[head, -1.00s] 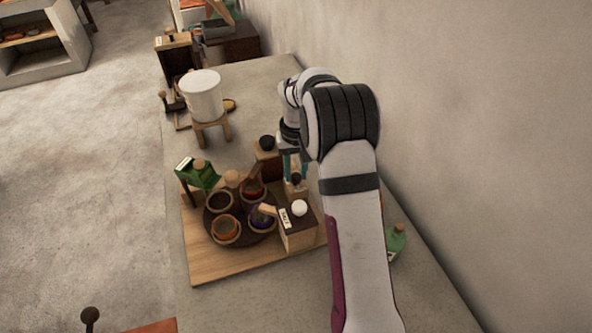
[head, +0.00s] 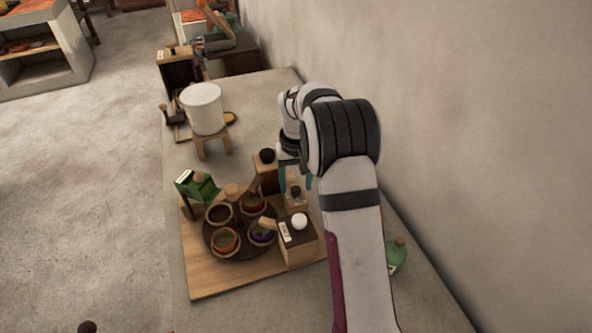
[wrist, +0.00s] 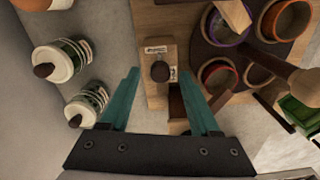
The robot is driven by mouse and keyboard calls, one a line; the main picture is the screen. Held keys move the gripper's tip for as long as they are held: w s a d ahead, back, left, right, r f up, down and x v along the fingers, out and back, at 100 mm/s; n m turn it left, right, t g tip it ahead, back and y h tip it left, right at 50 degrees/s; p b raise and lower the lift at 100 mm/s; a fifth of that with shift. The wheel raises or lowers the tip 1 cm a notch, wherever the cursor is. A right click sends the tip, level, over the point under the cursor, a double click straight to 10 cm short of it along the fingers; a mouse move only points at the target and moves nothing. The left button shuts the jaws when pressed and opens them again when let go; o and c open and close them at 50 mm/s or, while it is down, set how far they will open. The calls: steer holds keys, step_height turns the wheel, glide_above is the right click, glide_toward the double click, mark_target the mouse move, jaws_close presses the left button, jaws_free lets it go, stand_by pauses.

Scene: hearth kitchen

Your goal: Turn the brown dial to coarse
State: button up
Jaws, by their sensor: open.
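The brown dial (wrist: 160,71) is a dark round knob on a light wooden block, with small pale labels above and beside it that are too small to read. In the head view the dial (head: 296,190) sits behind the white-knobbed salt box. My gripper (wrist: 160,74) is open, its two teal fingers pointing toward the dial, one on each side in the wrist view. In the head view my gripper (head: 295,181) hangs over the block. Nothing is held, and I cannot tell how far above the dial the fingertips are.
The salt box (head: 298,245) and a round tray with several spice bowls (head: 224,241) stand close by on a wooden board (head: 205,280). A dark-knobbed box (head: 266,172) is behind. Two white-lidded jars (wrist: 58,62) stand to the left in the wrist view. The wall is close on the right.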

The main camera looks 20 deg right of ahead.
mark_target(296, 188)
step_height(296, 188, up, 15)
steer(key=shift+r, duration=0.1)
stand_by(0.3)
steer(key=s+a+r+m, duration=0.1)
steer(key=s+a+r, duration=0.15)
steer(key=s, duration=0.45)
steer(key=s+a+r, duration=0.1)
steer(key=s+a, duration=0.3)
steer(key=s, duration=0.3)
steer(key=s+a+f+m+y, duration=0.1)
steer(key=s+a+f, duration=0.1)
steer(key=s, duration=0.8)
steer(key=s+a+f+m, duration=0.1)
steer(key=s+a+f, duration=0.2)
steer(key=s, duration=0.7)
step_height(296, 188, down, 2)
steer(key=shift+s+f+m+y, duration=0.15)
steer(key=shift+m+y, duration=0.15)
steer(key=shift+y, duration=0.1)
